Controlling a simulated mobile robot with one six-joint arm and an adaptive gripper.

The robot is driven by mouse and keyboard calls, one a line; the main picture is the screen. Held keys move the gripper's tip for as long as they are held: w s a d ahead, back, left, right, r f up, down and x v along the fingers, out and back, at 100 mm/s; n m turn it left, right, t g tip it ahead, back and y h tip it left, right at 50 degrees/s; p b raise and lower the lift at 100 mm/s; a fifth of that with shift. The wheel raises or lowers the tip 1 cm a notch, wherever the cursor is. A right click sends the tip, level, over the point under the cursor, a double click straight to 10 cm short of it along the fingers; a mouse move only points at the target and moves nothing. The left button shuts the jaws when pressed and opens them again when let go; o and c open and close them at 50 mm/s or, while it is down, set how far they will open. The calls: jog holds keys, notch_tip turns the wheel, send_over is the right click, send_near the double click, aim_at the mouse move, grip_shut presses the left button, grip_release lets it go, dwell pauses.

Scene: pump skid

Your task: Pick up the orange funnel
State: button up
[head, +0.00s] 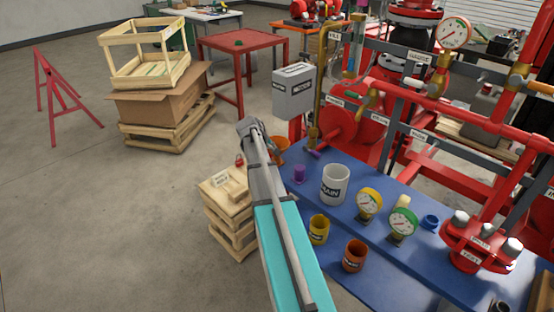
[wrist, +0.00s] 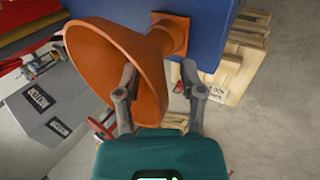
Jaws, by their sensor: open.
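The orange funnel (wrist: 115,60) fills the upper left of the wrist view, its wide mouth facing left and its narrower end at the blue bench. In the head view the funnel (head: 281,146) shows at the bench's far left corner, partly hidden by my arm. My gripper (wrist: 158,68) is open at the funnel's wide rim. Its left finger overlaps the cone in the picture and its right finger stands to the right of the rim. I cannot tell whether either finger touches it. In the head view my fingers cannot be made out.
The blue bench (head: 378,235) holds a white mug (head: 335,184), gauges and small cups. A wooden crate stack (head: 226,196) stands left of my arm. Open floor lies farther left.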

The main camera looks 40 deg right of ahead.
jog(key=shift+d+f+b, duration=0.3)
jog(key=shift+d+f, duration=0.05)
jog(key=shift+f, duration=0.25)
grip_shut()
dwell(0.3)
